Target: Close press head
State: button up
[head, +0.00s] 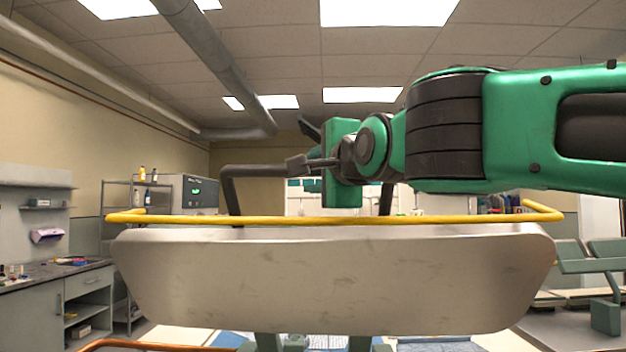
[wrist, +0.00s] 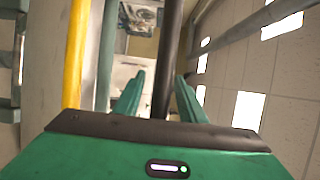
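The press head (head: 330,285) is a large cream-white, scuffed body across the lower middle of the head view. A yellow rail (head: 250,219) runs along its top edge and also shows in the wrist view (wrist: 74,55). A dark bent handle bar (head: 255,171) rises behind the rail, partly hidden by my arm. My gripper (head: 318,150) is at this bar, above the rail. In the wrist view its two green fingers (wrist: 160,98) stand apart, with the dark bar (wrist: 170,50) showing between them. A gap shows beside the left finger. I cannot tell whether either finger touches the bar.
A counter with drawers (head: 85,295) and a metal shelf rack (head: 125,200) stand at the left. A grey machine with a green display (head: 190,190) is behind. Greenish-grey panels on a stand (head: 590,260) are at the right.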

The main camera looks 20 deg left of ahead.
jog(key=shift+w+a, duration=0.4)
jog(key=shift+w, duration=0.15)
grip_shut()
